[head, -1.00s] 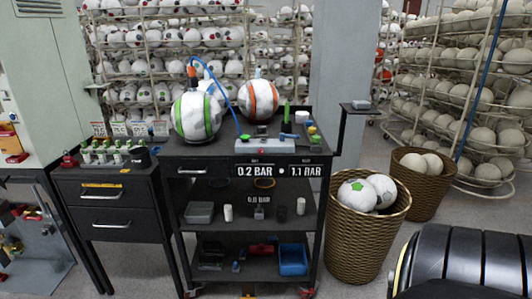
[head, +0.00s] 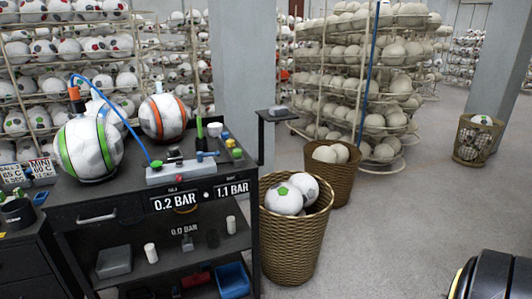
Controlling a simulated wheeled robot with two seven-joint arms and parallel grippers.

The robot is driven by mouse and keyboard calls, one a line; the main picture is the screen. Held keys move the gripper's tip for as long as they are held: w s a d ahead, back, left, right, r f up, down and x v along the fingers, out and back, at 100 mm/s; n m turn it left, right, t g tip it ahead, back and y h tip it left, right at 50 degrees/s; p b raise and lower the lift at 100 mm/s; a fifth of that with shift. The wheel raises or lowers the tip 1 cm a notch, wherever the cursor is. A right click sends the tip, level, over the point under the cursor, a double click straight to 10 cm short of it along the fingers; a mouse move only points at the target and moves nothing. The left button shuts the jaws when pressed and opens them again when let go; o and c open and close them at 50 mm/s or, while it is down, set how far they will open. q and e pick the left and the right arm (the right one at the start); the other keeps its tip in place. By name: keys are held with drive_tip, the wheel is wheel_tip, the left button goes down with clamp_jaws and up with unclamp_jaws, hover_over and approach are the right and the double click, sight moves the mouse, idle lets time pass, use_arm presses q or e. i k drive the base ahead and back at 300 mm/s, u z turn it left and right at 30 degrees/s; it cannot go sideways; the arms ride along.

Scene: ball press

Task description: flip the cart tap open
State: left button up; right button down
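The black cart (head: 95,212) stands at the left, with a grey valve block (head: 182,174) on its top. A small blue tap-like piece (head: 206,155) sits at the block's right end; it looks like the cart tap, but it is too small to tell its lever position. A green fitting (head: 156,164) at the block's left joins a blue hose (head: 118,108). The hose runs to the orange-topped fitting on the green-striped ball (head: 88,148). An orange-striped ball (head: 163,117) stands behind.
Labels on the cart's front read 0.2 BAR (head: 175,203) and 1.1 BAR. A wicker basket of balls (head: 292,240) stands close at the cart's right, with a second basket (head: 331,178) behind. A grey pillar (head: 243,70) rises behind. The floor at right (head: 410,220) is mostly clear.

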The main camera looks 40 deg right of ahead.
sight(200, 155)
drive_tip(key=z, duration=0.35)
drive_tip(key=i, duration=0.95)
drive_tip(key=u, duration=0.15)
